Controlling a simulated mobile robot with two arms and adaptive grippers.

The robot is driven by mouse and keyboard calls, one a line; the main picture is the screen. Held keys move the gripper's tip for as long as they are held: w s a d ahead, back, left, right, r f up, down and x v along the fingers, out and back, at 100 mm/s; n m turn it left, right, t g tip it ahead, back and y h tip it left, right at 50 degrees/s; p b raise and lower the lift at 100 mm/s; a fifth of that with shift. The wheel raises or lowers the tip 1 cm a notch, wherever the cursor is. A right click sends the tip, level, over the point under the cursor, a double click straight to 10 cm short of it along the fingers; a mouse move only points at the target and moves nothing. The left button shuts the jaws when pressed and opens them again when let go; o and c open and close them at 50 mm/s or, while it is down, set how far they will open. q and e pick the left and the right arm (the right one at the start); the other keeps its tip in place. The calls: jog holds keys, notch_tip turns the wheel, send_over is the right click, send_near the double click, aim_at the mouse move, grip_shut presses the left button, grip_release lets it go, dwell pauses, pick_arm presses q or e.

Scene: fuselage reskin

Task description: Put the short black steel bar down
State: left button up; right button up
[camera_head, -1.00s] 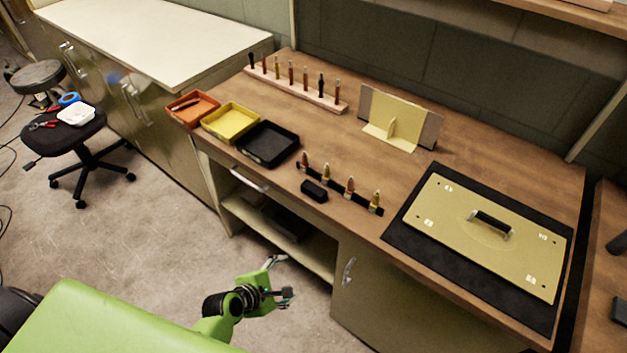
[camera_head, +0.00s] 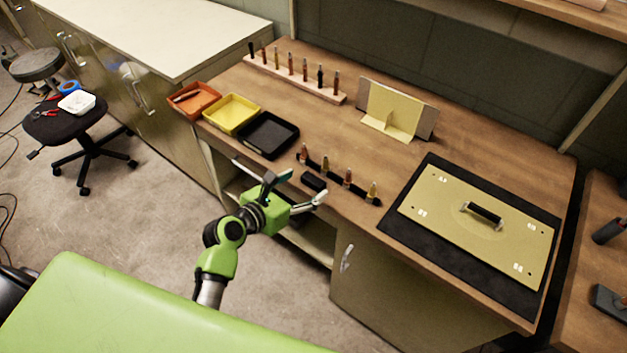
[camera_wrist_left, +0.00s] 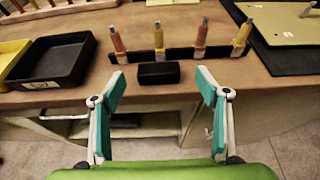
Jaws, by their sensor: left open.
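The short black steel bar (camera_head: 313,182) is a small dark block lying on the wooden bench near its front edge, just in front of a dark strip (camera_head: 338,182) with several pointed fasteners. In the left wrist view the bar (camera_wrist_left: 159,73) lies ahead, between the two spread fingers. My left gripper (camera_head: 297,190) is open and empty at the bench's front edge, close to the bar. The left wrist view shows its fingers (camera_wrist_left: 162,86) wide apart, with neither closed on the bar. My right gripper is not in view.
Orange (camera_head: 194,100), yellow (camera_head: 232,114) and black (camera_head: 267,135) trays sit at the bench's left. A wooden rack (camera_head: 294,79) of tools stands behind. A yellow panel with a handle (camera_head: 478,226) lies on a black mat at right. The bench middle (camera_head: 345,135) is clear.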

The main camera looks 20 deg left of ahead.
aim_at(311, 181)
pick_arm(q)
jog(key=shift+f+x, duration=0.2)
jog(key=shift+x, duration=2.6)
